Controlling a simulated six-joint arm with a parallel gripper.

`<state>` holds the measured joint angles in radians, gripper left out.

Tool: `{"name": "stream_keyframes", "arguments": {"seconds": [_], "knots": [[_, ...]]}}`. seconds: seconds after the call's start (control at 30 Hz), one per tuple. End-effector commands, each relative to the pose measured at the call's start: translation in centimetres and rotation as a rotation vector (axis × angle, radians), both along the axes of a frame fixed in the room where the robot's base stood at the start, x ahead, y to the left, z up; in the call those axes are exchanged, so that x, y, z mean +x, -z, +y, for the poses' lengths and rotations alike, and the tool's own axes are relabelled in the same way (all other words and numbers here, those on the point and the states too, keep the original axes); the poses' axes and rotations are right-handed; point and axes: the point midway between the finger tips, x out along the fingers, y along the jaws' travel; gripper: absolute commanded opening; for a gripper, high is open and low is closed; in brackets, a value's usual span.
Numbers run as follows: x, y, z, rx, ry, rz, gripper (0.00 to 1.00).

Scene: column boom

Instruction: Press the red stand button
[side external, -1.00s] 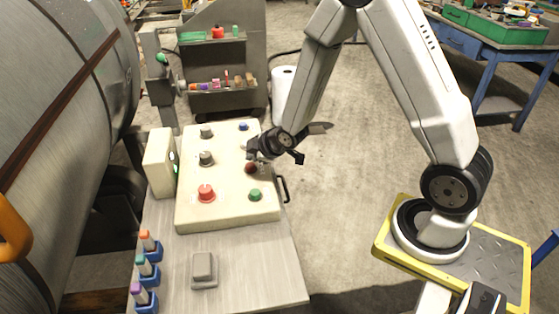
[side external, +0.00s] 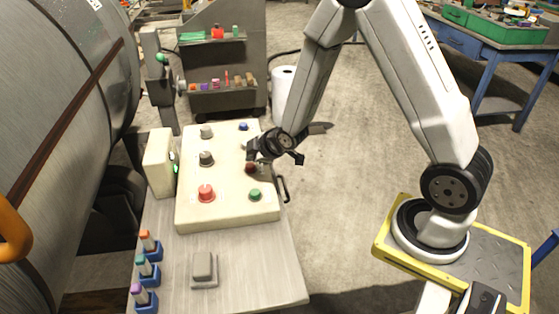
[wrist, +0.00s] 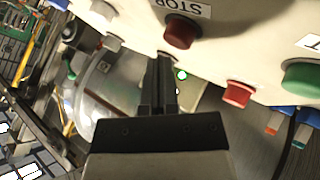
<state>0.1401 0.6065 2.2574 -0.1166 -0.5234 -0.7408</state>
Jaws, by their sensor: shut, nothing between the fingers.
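A cream control panel (side external: 230,212) stands on a grey bench. It carries a large red button (side external: 205,193) at front left and a smaller dark red button (side external: 250,168) near its right edge. A green button (side external: 255,195) sits in front of the smaller red one. My gripper (side external: 251,151) is shut and empty, at the panel's right edge, just behind the smaller red button. Contact cannot be told.
Dark knobs (side external: 206,158) and a blue button (side external: 243,126) are also on the panel. A cream box (side external: 159,162) stands at its left. A grey switch block (side external: 203,268) and several blue holders (side external: 147,272) are on the bench. Open floor lies to the right.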

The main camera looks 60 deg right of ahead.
Motion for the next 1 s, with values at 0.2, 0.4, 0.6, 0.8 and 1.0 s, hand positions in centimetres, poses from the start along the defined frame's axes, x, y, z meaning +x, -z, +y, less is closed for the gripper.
{"name": "stream_keyframes", "arguments": {"seconds": [0.2, 0.4, 0.6, 0.8, 1.0], "knots": [[-0.01, 0.57, -0.03, 0.0, 0.0, 0.0, 0.0], [0.01, 0.62, -0.03, -0.001, 0.001, -0.001, 0.0], [0.01, 0.62, -0.02, 0.0, 0.0, 0.0, 0.0], [0.0, 0.73, -0.02, 0.0, 0.0, 0.0, 0.0], [0.01, 0.89, -0.02, 0.0, 0.0, 0.0, 0.0]]}}
